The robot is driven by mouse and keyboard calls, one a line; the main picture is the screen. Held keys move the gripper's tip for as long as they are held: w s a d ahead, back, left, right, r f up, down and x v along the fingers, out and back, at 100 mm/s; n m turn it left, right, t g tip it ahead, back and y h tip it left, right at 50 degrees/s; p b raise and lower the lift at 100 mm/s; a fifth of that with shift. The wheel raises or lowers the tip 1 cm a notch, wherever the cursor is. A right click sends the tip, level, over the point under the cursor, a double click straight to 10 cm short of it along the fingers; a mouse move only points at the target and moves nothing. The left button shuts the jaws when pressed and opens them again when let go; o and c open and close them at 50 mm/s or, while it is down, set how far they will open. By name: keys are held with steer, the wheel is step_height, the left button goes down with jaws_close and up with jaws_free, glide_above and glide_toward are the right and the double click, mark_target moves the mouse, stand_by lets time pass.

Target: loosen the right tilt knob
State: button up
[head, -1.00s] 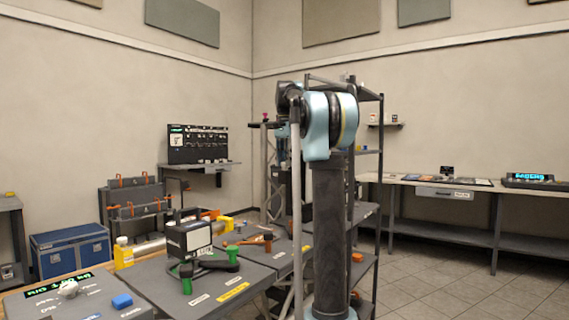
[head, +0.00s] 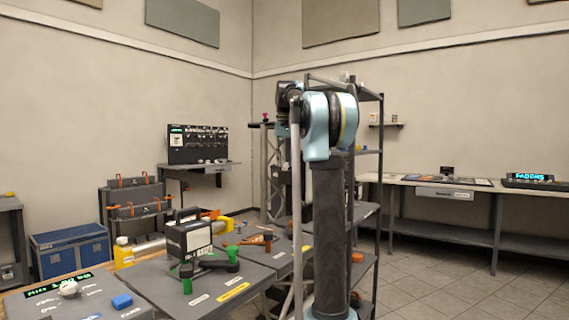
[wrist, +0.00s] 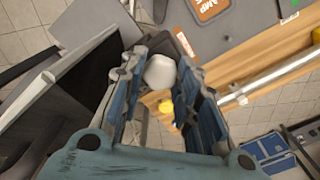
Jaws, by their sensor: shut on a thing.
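In the wrist view a pale, rounded knob (wrist: 160,72) sits between the two fingers of my gripper (wrist: 163,76). The fingers are closed in on it from both sides. It looks like the tilt knob, but its marking does not show. A grey frame with a dark panel (wrist: 85,75) lies close to the left of the fingers. In the head view my arm hides my gripper and the knob. A truss tower (head: 266,170) stands behind my arm, with a small magenta-red piece (head: 265,117) at its top left.
A dark shelf rack (head: 368,97) stands just behind my arm. A blue case (head: 70,252) is on the floor. The right-hand floor (head: 470,290) is open.

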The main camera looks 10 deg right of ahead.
steer(key=shift+w+n, duration=0.1)
steer(key=shift+n, duration=0.3)
steer(key=o, duration=1.1)
step_height(320, 180, up, 12)
steer(key=shift+f, duration=0.1)
stand_by(0.6)
